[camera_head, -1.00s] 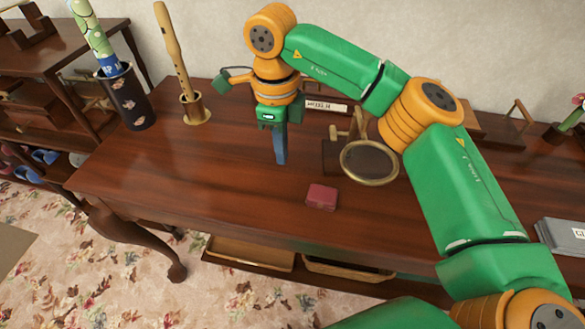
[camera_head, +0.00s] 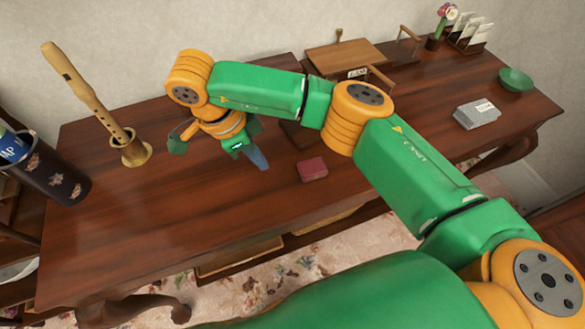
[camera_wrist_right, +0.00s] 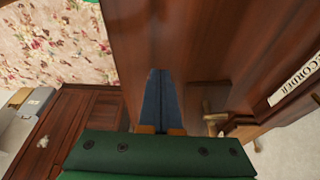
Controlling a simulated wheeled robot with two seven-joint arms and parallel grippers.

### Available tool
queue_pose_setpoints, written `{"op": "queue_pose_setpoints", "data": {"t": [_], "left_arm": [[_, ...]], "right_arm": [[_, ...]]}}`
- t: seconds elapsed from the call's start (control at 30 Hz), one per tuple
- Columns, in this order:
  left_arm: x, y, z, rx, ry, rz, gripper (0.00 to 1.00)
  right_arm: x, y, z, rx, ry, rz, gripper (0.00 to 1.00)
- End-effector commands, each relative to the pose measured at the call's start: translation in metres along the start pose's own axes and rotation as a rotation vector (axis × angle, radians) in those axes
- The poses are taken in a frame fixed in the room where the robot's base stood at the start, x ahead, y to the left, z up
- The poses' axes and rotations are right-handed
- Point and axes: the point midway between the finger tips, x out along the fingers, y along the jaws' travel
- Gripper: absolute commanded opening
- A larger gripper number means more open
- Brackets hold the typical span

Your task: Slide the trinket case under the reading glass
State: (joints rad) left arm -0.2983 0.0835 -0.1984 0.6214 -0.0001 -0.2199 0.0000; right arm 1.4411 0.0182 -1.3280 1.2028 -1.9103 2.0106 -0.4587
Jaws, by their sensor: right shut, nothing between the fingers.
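The trinket case (camera_head: 312,169), a small dark red box, lies flat on the wooden table. My right gripper (camera_head: 259,160) is shut and empty, with its blue fingers pointing down to the left of the case and apart from it. The shut fingers also show in the right wrist view (camera_wrist_right: 164,95), over bare table; the case is not seen there. The reading glass's round lens is hidden behind my right arm's orange joint in the head view. A dark block (camera_head: 297,134), perhaps its base, shows just left of that joint. My left gripper is not in view.
The table's front left is clear.

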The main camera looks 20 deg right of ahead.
Motion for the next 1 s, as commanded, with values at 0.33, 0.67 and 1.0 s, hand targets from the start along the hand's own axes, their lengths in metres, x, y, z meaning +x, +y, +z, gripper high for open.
{"op": "queue_pose_setpoints", "data": {"t": [0.33, 0.67, 1.0], "left_arm": [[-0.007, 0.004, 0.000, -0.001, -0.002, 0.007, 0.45], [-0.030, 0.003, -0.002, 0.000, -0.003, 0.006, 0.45], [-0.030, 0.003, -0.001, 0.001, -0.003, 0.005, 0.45]], "right_arm": [[0.074, 0.001, -0.001, 0.003, 0.000, 0.006, 0.00], [0.095, 0.001, -0.036, 0.003, -0.001, 0.003, 0.00], [0.098, 0.000, -0.039, 0.003, -0.001, 0.000, 0.00]]}}
